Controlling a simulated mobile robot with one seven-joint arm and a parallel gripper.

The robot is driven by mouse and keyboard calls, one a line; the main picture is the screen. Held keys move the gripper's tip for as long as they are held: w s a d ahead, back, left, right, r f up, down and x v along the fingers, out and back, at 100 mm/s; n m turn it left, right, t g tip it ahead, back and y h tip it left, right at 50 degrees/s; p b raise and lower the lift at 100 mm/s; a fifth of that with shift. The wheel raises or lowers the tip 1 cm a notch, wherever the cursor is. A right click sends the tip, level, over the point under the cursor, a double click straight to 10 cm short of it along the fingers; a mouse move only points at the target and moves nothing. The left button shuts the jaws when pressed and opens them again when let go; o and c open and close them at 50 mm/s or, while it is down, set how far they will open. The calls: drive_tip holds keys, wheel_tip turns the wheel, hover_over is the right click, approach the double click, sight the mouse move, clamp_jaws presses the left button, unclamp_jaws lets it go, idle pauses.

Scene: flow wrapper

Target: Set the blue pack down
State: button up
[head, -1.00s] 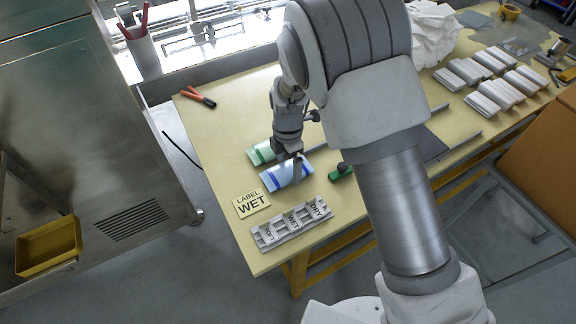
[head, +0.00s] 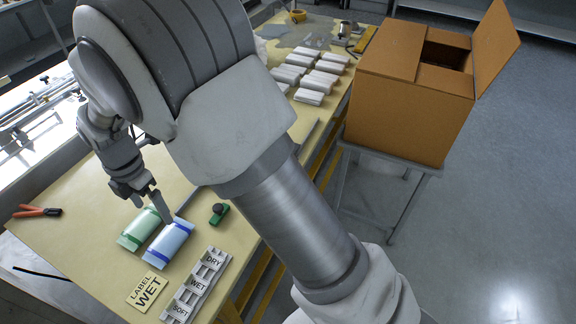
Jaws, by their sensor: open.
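The blue pack (head: 167,245) is pale blue and white with a darker blue stripe. It lies flat on the yellow table (head: 75,220). A green pack (head: 140,229) lies beside it on the left. My gripper (head: 160,208) is above the far end of the blue pack, fingers pointing down. It is open and holds nothing. Whether a fingertip still touches the pack cannot be told.
A "LABEL WET" sign (head: 147,291) and a grey rack (head: 200,285) marked DRY, WET and SOFT lie in front. A green-based stamp (head: 219,213) sits right. Red-handled pliers (head: 36,211) lie left. White packs (head: 311,75) and an open carton (head: 412,95) are farther back.

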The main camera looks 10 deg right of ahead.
drive_tip(key=s+d+r+m+t+y, duration=0.1)
drive_tip(key=s+d+r+m+t, duration=0.1)
drive_tip(key=d+r+m, duration=1.3)
drive_tip(key=s+d+r+m+t, duration=0.1)
drive_tip(key=s+d+r+m, duration=0.1)
drive_tip(key=s+d+m, duration=0.4)
drive_tip(key=s+d+r+m+t+h, duration=0.1)
drive_tip(key=s+d+r+m+t, duration=0.1)
drive_tip(key=s+d+m, duration=0.5)
drive_tip(key=d+r, duration=0.1)
drive_tip(key=d, duration=0.4)
drive_tip(key=shift+s+t, duration=0.15)
drive_tip(key=shift+t, duration=0.15)
